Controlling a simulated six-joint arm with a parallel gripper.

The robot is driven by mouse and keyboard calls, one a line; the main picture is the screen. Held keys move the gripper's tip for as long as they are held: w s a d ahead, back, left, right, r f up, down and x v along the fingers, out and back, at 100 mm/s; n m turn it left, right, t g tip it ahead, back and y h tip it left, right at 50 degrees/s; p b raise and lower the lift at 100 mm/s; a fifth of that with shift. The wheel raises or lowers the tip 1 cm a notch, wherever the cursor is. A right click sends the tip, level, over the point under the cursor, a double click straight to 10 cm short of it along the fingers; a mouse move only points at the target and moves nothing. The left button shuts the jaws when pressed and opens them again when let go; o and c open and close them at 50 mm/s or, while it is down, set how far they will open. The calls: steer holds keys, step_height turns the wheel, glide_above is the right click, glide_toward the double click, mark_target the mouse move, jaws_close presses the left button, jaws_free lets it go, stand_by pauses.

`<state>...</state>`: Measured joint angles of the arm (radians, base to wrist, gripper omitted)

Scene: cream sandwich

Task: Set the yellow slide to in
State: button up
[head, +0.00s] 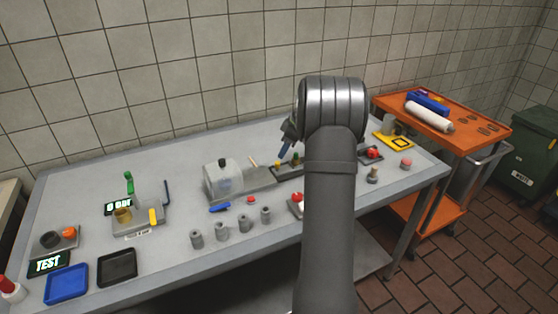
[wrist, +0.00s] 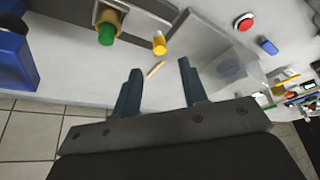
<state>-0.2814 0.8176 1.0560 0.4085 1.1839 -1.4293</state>
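A yellow upright piece that looks like the yellow slide (head: 153,217) is on the grey device (head: 140,226) at the left of the table, above a small white label. Its lettering is too small to read. My gripper (wrist: 162,88) is open in the wrist view, with two blue fingers apart and nothing between them. In the head view my arm hides most of it; one blue finger (head: 286,147) shows over the middle-right of the table, far to the right of the device. Small yellow parts at the wrist view's right edge are too small to identify.
A clear-covered machine (head: 222,180) stands between my gripper and the grey device. Several grey cylinders (head: 220,231) stand along the front edge. A blue tray (head: 67,284) and a black tray (head: 117,268) lie front left. An orange cart (head: 450,120) stands right.

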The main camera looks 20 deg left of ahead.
mark_target(278, 162)
steer(key=x, duration=0.6)
steer(key=shift+a+f, duration=0.15)
steer(key=shift+c, duration=0.2)
jaws_close()
